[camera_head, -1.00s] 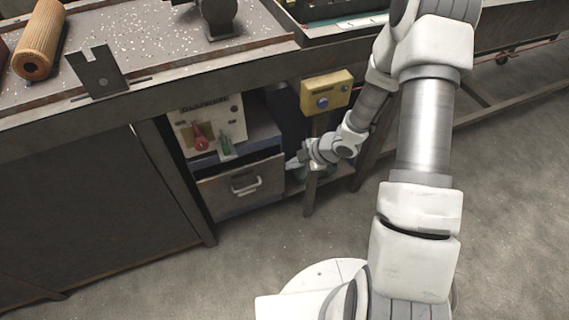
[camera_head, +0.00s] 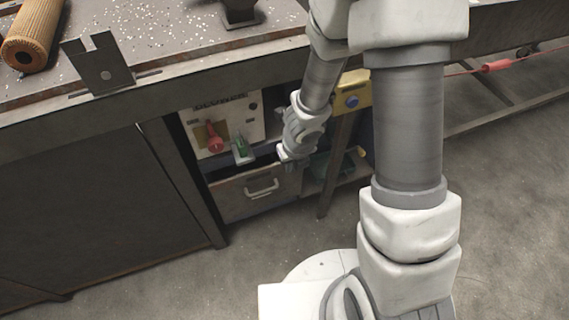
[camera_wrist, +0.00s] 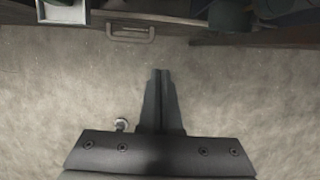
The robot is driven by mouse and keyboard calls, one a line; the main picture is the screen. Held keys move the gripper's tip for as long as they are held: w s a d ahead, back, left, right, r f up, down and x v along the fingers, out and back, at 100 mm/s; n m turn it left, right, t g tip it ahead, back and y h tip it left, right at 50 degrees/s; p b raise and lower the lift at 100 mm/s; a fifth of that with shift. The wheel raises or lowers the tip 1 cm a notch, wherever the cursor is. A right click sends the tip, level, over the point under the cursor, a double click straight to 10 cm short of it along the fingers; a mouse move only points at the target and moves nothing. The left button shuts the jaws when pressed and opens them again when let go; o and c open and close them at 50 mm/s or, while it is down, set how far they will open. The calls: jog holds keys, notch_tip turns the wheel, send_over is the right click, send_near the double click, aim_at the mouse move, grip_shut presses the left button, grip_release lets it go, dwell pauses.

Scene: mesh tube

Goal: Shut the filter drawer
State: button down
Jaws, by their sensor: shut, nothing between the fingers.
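The filter drawer (camera_head: 235,202) has a dull brown-grey front with a pale bar handle (camera_head: 262,187). It sits low in the cabinet under the bench, below the switch panel (camera_head: 190,122). A dark gap along its top suggests it stands partly out; how far is unclear. In the wrist view, the handle (camera_wrist: 130,38) lies at the top, just left of centre. My gripper (camera_wrist: 160,72) is shut and empty, in front of the drawer front and apart from the handle in that picture. In the head view, the fingertips are hard to make out beside the drawer's upper right.
A red lever (camera_head: 215,137) and a green switch (camera_head: 241,150) stick out above the drawer. A yellow box (camera_head: 352,92) and a bench leg (camera_head: 337,165) stand right of it. The floor in front (camera_wrist: 250,100) is clear.

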jog(key=w+a+f+b, duration=0.1)
jog(key=w+f+b, duration=0.2)
jog(key=w+f, duration=0.3)
jog(key=shift+a+f, duration=0.35)
jog(key=shift+f, duration=1.25)
